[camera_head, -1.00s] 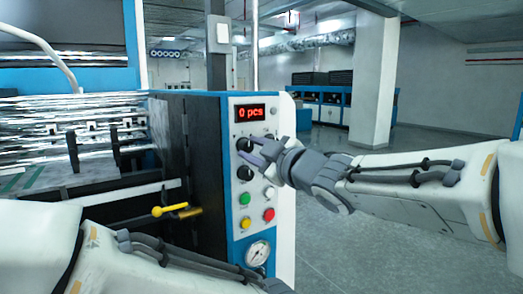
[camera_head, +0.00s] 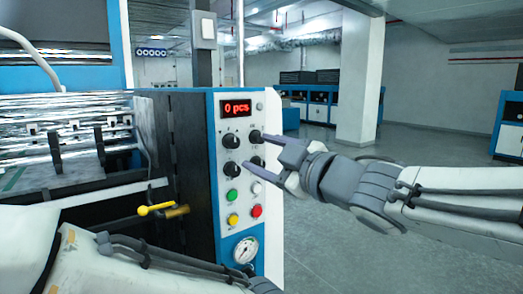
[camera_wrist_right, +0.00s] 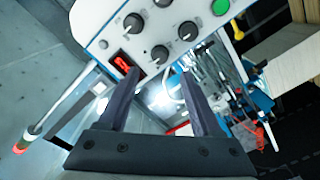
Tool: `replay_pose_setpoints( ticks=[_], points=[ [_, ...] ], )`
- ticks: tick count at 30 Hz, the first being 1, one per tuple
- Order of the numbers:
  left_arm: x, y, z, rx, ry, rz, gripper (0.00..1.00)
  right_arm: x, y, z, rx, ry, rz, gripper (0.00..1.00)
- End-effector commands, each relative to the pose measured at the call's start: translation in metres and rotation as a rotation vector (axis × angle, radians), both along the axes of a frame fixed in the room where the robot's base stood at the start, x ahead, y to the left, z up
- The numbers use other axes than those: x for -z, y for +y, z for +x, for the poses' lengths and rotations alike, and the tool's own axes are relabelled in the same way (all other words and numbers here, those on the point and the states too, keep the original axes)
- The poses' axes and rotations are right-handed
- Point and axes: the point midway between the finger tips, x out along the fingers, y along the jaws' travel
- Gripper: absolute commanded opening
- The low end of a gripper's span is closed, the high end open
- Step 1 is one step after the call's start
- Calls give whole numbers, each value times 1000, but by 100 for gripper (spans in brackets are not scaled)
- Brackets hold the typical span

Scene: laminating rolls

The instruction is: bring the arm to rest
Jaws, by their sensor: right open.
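My right gripper (camera_head: 257,152) is open and empty in front of the right side of the control panel (camera_head: 220,262) in the head view. Its two grey fingers point left, with their tips close to the two right-hand black knobs in the picture; I cannot tell whether they touch. In the right wrist view, the open fingers (camera_wrist_right: 158,66) point toward the panel (camera_wrist_right: 92,18), and nothing is between them. My left arm (camera_head: 120,262) crosses the bottom left of the head view; its gripper is out of view.
The panel has a red display (camera_head: 236,107) reading "0 pcs", several knobs and buttons, and a gauge (camera_head: 246,250). A yellow handle (camera_head: 157,208) juts out left of it. A white pillar (camera_head: 358,80) stands behind. Open floor (camera_head: 325,235) lies right of the machine.

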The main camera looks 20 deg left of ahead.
Motion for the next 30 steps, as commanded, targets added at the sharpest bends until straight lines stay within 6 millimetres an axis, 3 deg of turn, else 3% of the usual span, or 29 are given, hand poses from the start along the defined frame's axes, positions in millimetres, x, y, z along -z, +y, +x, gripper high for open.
replay_pose_setpoints(
  ticks=[6, 15, 19, 23, 25, 28, 30],
  points=[
    [0, 0, 0, 0, 0, 0, 50, 0, -16, -12, 0, 0, 0, 66],
    [0, 0, 0, 0, 0, 0, 50, 0, -17, -13, 0, 2, 0, 66],
    [0, 0, 0, 0, 0, 0, 50, 12, -22, -9, 44, 51, -3, 66],
    [0, 0, 0, 0, 0, 0, 50, 64, -45, 0, 201, 247, -29, 66],
    [0, 0, 0, 0, 0, 0, 50, 109, -65, -4, 316, 415, -64, 66],
    [0, 0, 0, 0, 0, 0, 50, 177, -95, -28, 462, 666, -139, 66],
    [0, 0, 0, 0, 0, 0, 50, 219, -114, -56, 544, 837, -202, 66]
  ],
)
